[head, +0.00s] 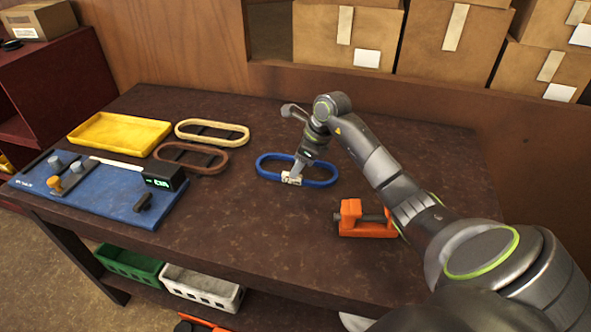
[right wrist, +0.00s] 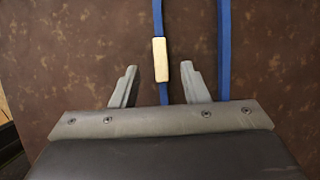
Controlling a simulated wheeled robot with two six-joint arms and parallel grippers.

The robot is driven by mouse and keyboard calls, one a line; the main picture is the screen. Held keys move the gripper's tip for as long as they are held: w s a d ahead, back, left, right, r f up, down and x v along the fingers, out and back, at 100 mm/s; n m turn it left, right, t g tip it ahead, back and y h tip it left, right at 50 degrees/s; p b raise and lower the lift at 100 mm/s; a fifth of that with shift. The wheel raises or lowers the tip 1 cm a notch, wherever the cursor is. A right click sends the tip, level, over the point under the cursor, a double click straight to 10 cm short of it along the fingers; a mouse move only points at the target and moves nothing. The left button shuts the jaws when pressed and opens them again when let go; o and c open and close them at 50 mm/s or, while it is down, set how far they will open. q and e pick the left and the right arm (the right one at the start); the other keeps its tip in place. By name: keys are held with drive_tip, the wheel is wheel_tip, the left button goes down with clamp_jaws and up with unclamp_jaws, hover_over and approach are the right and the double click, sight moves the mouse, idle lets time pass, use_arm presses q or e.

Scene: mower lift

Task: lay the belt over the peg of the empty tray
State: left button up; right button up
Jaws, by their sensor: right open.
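A blue belt (head: 324,183) lies as an oval loop on the table, with a pale block (head: 291,178) on its near side. My right gripper (head: 294,172) is down at that block. In the right wrist view the open jaws (right wrist: 159,72) stand either side of the belt's near run, and the pale block (right wrist: 160,60) is between and just beyond the fingertips. The belt's other run (right wrist: 224,50) passes to the right. A yellow tray (head: 120,147) at the back left looks empty; I cannot make out a peg in it. My left gripper is not in view.
Cream (head: 240,128) and brown (head: 213,171) oval loops with dark bars lie left of the belt. A blue board (head: 110,201) with knobs and a display is at the left. An orange clamp-like tool (head: 371,231) lies right. Cartons (head: 345,40) stand behind the table.

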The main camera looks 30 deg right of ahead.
drive_tip(key=shift+p+x, duration=0.4)
drive_tip(key=shift+x, duration=1.6)
drive_tip(key=shift+d, duration=0.1)
clamp_jaws()
